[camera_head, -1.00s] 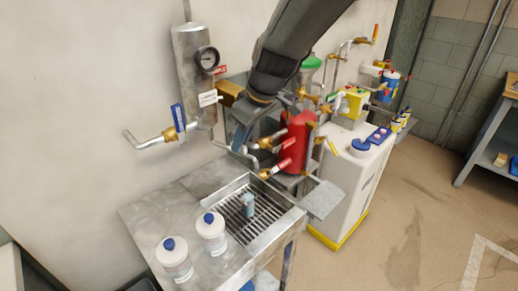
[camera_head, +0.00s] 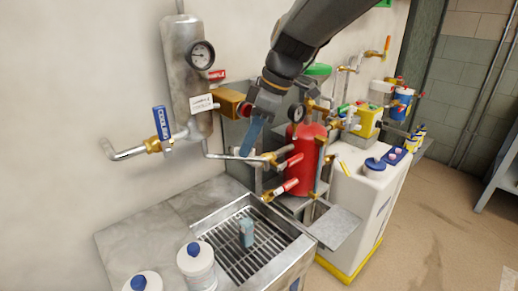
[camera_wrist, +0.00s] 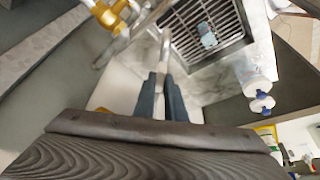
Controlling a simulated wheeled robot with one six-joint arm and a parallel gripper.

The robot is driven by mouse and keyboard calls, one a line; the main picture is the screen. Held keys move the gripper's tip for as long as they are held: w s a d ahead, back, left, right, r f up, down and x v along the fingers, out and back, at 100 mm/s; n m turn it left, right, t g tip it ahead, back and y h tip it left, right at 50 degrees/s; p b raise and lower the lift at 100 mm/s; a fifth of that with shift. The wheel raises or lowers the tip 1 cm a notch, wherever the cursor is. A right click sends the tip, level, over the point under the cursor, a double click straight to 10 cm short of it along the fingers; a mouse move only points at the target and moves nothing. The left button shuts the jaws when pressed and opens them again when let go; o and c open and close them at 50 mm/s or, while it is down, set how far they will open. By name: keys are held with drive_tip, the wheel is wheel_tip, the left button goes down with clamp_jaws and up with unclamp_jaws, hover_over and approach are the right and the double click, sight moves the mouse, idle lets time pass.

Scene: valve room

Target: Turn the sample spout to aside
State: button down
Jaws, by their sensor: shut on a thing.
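The sample spout appears to be the thin grey metal pipe (camera_head: 222,156) running right from below the steel cylinder. In the wrist view a pale pipe (camera_wrist: 165,58) passes up from between my fingers. My gripper (camera_head: 246,150) has its blue fingers pointing down onto this pipe, above the back of the drip tray. The fingers also show in the wrist view (camera_wrist: 161,98), close together and shut on the pipe. The exact contact and the spout's outlet are partly hidden. A red SAMPLE tag (camera_head: 217,74) is beside the gauge.
A small blue-grey bottle (camera_head: 246,232) stands on the grate of the drip tray (camera_head: 312,243). Blue-capped white bottles (camera_head: 198,268) stand at front left. A blue COOLING handle (camera_head: 162,124), red-handled valves (camera_head: 289,185) and a red cylinder (camera_head: 303,150) crowd around my gripper.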

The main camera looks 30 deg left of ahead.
drive_tip(key=shift+s+a, duration=0.15)
drive_tip(key=shift+a, duration=0.1)
drive_tip(key=c, duration=2.3)
unclamp_jaws()
drive_tip(key=o, duration=0.5)
drive_tip(key=shift+s+a, duration=0.15)
drive_tip(key=shift+w+d, duration=0.2)
drive_tip(key=shift+w, duration=0.05)
drive_tip(key=shift+r, duration=0.1)
drive_tip(key=p+v, duration=0.3)
drive_tip(key=v, duration=0.4)
drive_tip(key=shift+d+r, duration=0.15)
drive_tip(key=shift+r, duration=0.05)
drive_tip(key=shift+w, duration=0.1)
